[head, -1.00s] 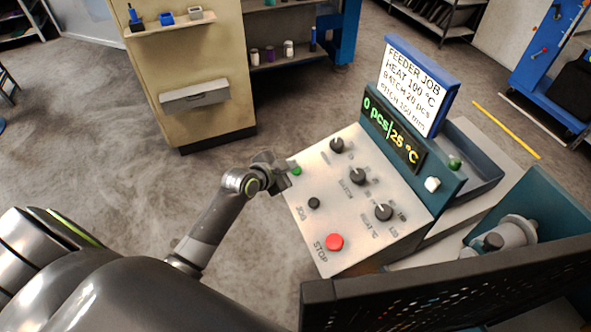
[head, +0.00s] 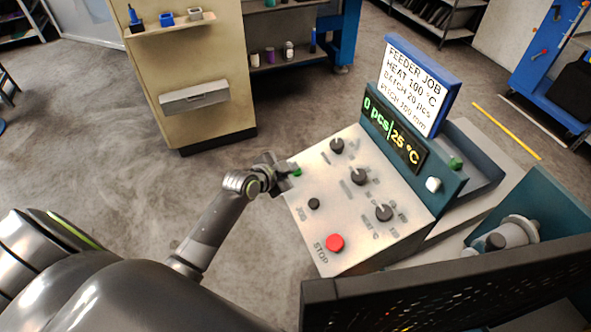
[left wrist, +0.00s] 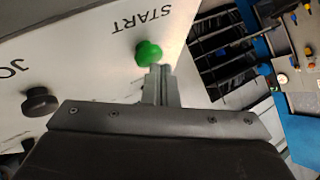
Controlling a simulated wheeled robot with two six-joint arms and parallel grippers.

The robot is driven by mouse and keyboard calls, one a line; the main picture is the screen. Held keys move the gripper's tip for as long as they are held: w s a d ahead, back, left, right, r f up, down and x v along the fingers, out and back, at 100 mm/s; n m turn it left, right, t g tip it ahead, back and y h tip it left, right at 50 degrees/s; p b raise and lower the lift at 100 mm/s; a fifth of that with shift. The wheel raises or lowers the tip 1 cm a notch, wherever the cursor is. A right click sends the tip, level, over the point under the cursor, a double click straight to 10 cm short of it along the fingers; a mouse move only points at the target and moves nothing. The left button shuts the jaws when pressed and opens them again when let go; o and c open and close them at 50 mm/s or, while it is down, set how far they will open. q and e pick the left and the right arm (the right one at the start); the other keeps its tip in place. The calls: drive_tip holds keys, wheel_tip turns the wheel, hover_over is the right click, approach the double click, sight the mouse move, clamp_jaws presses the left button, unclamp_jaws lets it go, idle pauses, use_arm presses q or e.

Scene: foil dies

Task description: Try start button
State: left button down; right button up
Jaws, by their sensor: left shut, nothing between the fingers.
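The green start button (head: 296,171) is at the far left corner of the sloped control panel (head: 322,235). In the left wrist view the green button (left wrist: 148,54) sits below the upside-down word START. My left gripper (head: 289,172) is shut and empty, its tips right at the button. In the left wrist view the closed fingertips (left wrist: 160,70) reach the button's edge; I cannot tell whether they touch it. The display (head: 392,131) reads 0 pcs and 25 °C. My right gripper is not in view.
A black jog button (head: 314,203), a red stop button (head: 335,242) and three dark knobs (head: 358,176) share the panel. A job sign (head: 413,84) stands above the display. A beige cabinet (head: 195,60) stands behind. Open floor lies left of the panel.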

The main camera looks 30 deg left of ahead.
use_arm(q)
drive_tip(key=shift+f, duration=0.25)
idle(0.4)
drive_tip(key=shift+s+a+r+p, duration=0.1)
drive_tip(key=shift+r+p, duration=0.25)
drive_tip(key=shift+r, duration=0.1)
drive_tip(key=shift+s+a+r+p, duration=0.1)
drive_tip(key=shift+r+p, duration=0.25)
drive_tip(key=shift+r, duration=0.1)
drive_tip(key=shift+r, duration=0.1)
drive_tip(key=r+p, duration=0.2)
drive_tip(key=r, duration=0.1)
drive_tip(key=s+a+r+p, duration=0.1)
drive_tip(key=p, duration=0.1)
drive_tip(key=shift+r, duration=0.3)
drive_tip(key=shift+s, duration=0.15)
